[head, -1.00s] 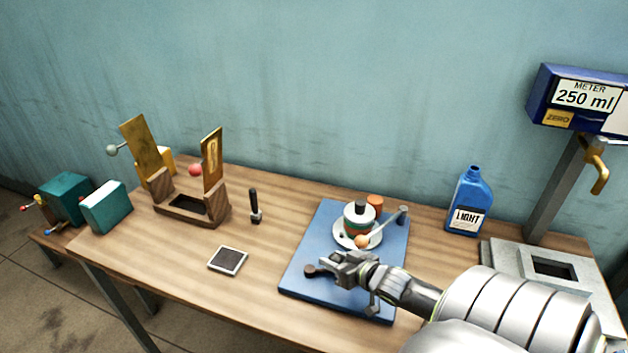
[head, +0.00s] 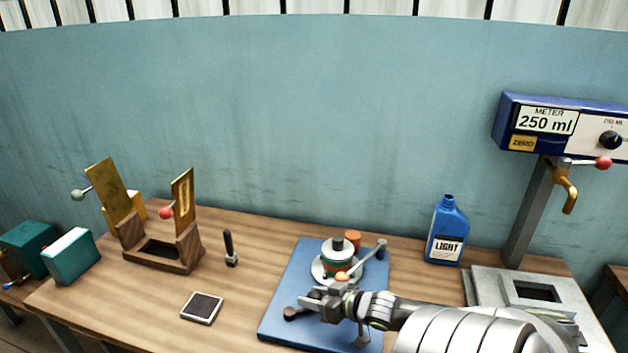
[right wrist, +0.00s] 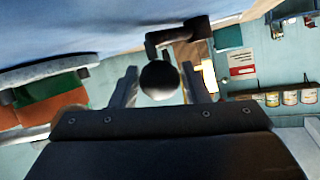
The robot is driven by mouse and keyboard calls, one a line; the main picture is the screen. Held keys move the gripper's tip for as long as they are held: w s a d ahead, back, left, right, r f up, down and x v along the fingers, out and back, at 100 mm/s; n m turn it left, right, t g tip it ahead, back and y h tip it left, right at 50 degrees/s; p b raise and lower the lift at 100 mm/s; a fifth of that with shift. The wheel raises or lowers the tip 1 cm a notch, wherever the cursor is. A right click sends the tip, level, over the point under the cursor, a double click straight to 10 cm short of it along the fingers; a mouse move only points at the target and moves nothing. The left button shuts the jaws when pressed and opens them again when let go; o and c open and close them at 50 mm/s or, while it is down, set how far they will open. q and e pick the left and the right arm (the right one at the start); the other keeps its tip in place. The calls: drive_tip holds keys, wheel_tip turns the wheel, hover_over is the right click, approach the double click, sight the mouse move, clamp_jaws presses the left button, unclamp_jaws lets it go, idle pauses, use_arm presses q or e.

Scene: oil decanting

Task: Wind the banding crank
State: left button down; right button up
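The banding wheel stands on a blue board (head: 272,318). A white disc (head: 319,270) carries a small pot with green and orange bands (head: 338,256). A grey lever with a tan ball (head: 343,277) slants over it from a post. A dark knob (head: 291,314), apparently the crank's, is at the board's front left. My right gripper (head: 306,303) is low over the board, beside this knob. In the right wrist view a dark round ball (right wrist: 159,79) appears between the spread fingers, with gaps on both sides. A dark bent rod (right wrist: 180,37) lies beyond it. My left gripper is out of view.
A blue bottle marked LIGHT (head: 447,232) and a meter reading 250 ml (head: 545,122) stand at the right. A small dark pad (head: 202,308), a black-handled tool (head: 230,248) and a wooden frame with brass plates (head: 162,257) are at the left. The table between is clear.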

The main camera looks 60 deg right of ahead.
drive_tip(key=shift+o, duration=1.2)
drive_tip(key=shift+s, duration=0.1)
drive_tip(key=shift+s+r+p, duration=0.35)
drive_tip(key=shift+s+p, duration=0.15)
drive_tip(key=shift+p, duration=0.3)
drive_tip(key=p+v, duration=0.6)
drive_tip(key=v, duration=0.2)
drive_tip(key=shift+s+r, duration=0.1)
drive_tip(key=shift+s, duration=0.15)
drive_tip(key=p+v, duration=0.1)
drive_tip(key=v, duration=0.6)
drive_tip(key=shift+s, duration=0.3)
